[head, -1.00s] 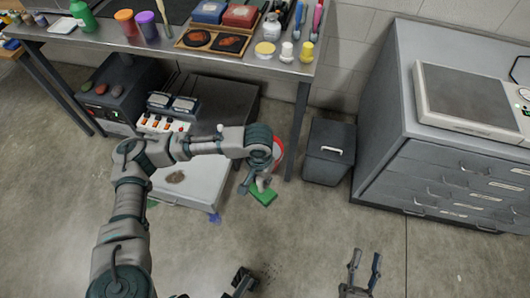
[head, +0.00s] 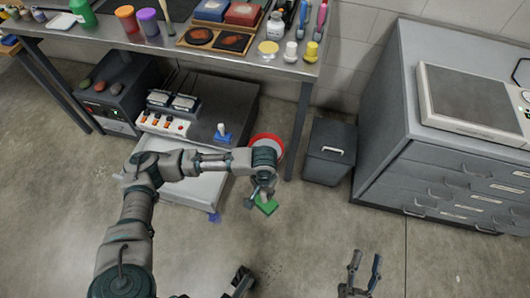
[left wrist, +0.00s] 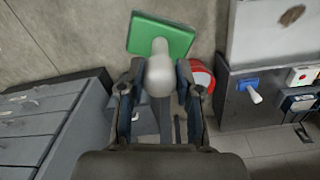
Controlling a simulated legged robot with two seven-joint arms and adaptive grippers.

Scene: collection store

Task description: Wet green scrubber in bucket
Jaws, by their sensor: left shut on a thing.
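My left gripper (head: 261,190) is shut on the pale knob handle of the green scrubber (head: 267,207), holding it in front of the bucket. In the left wrist view the green scrubber (left wrist: 160,36) shows its flat block beyond the knob (left wrist: 159,75) between the fingers (left wrist: 158,82). The bucket (head: 279,148) has a red rim and stands near the table leg, partly hidden behind my left wrist. It also shows in the left wrist view (left wrist: 202,76), beside the right finger. The scrubber is outside it. My right gripper (head: 365,263) is open and empty at the bottom.
A lidded grey bin (head: 329,153) and a drawer cabinet (head: 440,177) stand right. Floor in front is clear.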

